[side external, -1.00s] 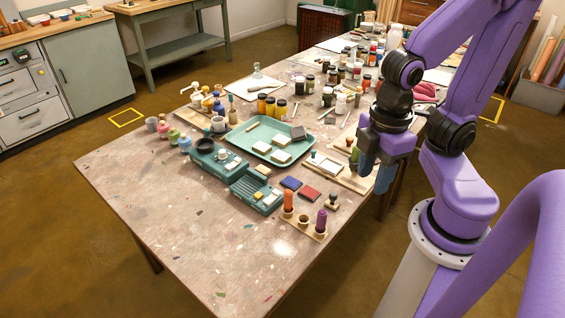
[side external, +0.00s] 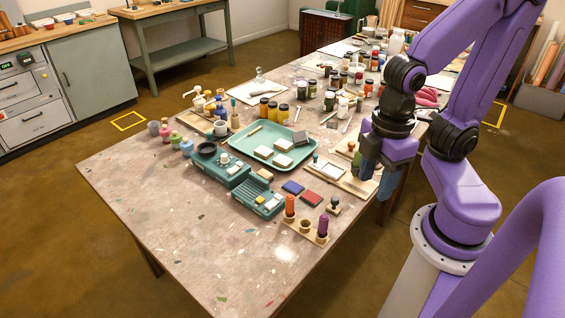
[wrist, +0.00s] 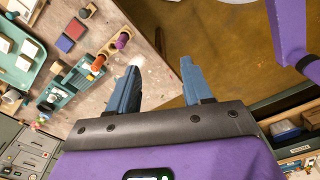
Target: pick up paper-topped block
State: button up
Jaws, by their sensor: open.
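Several small cream- or white-topped blocks (side external: 283,160) and one grey-topped block (side external: 300,137) lie in a teal tray (side external: 262,134) on the table. Which one is paper-topped I cannot tell at this size. In the wrist view, part of the tray shows at the left edge, with pale-topped blocks (wrist: 26,50) in it. My gripper (side external: 377,186) hangs at the table's right edge, to the right of the tray and apart from it. In the wrist view my gripper (wrist: 160,66) has its blue fingers spread with nothing between them.
A wooden board with a white-topped frame (side external: 331,171) lies between tray and gripper. Blue (side external: 293,188) and red (side external: 312,199) pads, a holder with orange and purple sticks (side external: 306,227) and teal boxes (side external: 221,169) stand nearer. Jars (side external: 273,109) stand behind. The table's near left is clear.

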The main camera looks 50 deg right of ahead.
jog(key=shift+o, duration=0.2)
jog(key=shift+w, duration=0.1)
jog(key=w+f+m, duration=0.1)
jog(key=w+m, duration=0.5)
jog(key=w, duration=1.9)
jog(key=m, duration=0.6)
send_over(283, 160)
jog(key=f, duration=1.4)
jog(key=w+f, duration=0.1)
jog(key=f, duration=0.8)
jog(key=s+f, duration=0.1)
jog(key=f, duration=0.1)
jog(key=shift+f, duration=0.2)
jog(key=shift+w+f, duration=0.1)
jog(key=shift+f, duration=0.45)
jog(key=c, duration=0.8)
